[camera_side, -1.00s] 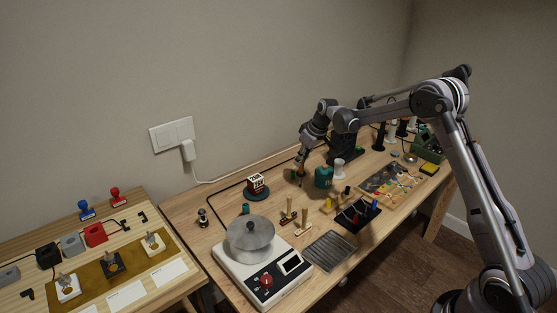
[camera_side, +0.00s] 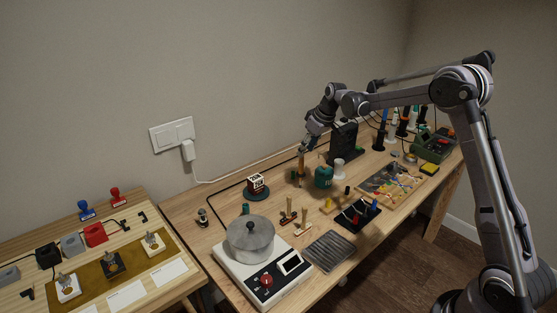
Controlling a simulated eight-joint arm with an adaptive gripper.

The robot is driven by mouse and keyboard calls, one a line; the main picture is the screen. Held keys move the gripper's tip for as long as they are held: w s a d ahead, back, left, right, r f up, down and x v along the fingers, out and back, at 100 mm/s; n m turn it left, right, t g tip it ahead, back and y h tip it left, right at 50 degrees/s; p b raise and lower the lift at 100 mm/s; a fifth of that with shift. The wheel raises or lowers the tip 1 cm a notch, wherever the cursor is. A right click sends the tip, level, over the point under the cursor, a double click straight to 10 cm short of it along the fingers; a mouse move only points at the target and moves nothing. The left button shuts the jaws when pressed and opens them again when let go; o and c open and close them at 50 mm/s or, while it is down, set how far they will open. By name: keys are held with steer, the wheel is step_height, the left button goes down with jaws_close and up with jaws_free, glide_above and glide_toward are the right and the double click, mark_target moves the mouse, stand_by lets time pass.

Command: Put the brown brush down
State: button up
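A slim brown upright piece (camera_side: 301,164), which looks like the brown brush, stands just below my gripper (camera_side: 306,147) in the side view. My gripper points down at the back of the workbench, close above its top end. The fingers are too small and dark to tell whether they are open or touch it. I also cannot tell whether its lower end rests on the bench. A small dark green piece (camera_side: 294,175) sits beside its foot.
A teal bottle (camera_side: 323,177) and a white spool-like piece (camera_side: 339,168) stand to the right. Several small tools and a scale (camera_side: 263,273) with a metal pot are nearer the front.

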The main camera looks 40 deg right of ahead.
steer(key=v, duration=0.6)
steer(key=s+a+r+t, duration=0.1)
steer(key=s+a+r, duration=0.2)
steer(key=s+a, duration=0.35)
steer(key=s+a+r, duration=0.4)
steer(key=s+a, duration=0.1)
steer(key=s, duration=0.2)
steer(key=s+a+f, duration=0.2)
steer(key=s+a, duration=0.1)
steer(key=s, duration=0.4)
steer(key=s+a+f+m+t, duration=0.1)
steer(key=s+a+f, duration=0.2)
steer(key=s, duration=0.5)
steer(key=shift+s+a+f+t, duration=0.25)
steer(key=shift+s+a+t, duration=0.1)
steer(key=shift+a, duration=0.1)
